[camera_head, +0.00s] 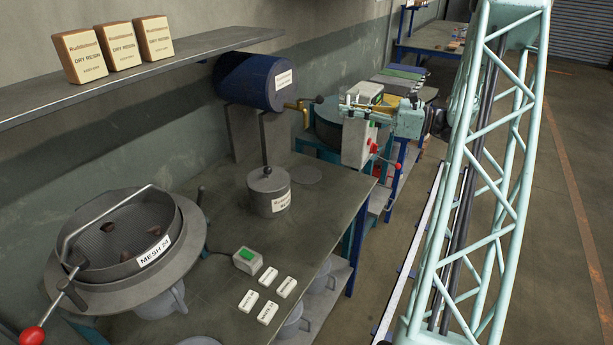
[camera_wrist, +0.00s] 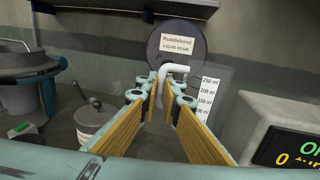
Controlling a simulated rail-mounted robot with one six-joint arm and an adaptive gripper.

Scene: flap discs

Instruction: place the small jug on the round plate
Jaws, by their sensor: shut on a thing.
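The small jug is clear, with a white handle (camera_wrist: 176,69) and ml marks on its wall (camera_wrist: 207,92) in the wrist view. My gripper (camera_wrist: 161,95) is shut on the handle, one yellow-padded finger on each side. In the head view my gripper (camera_head: 352,104) is raised beside a white box; the clear jug is hard to make out there.
The bench holds a lidded pot (camera_head: 268,192), a mesh sieve (camera_head: 118,235), a green-button box (camera_head: 247,260) and several white tiles. A white box with a display (camera_wrist: 285,135) is close at right.

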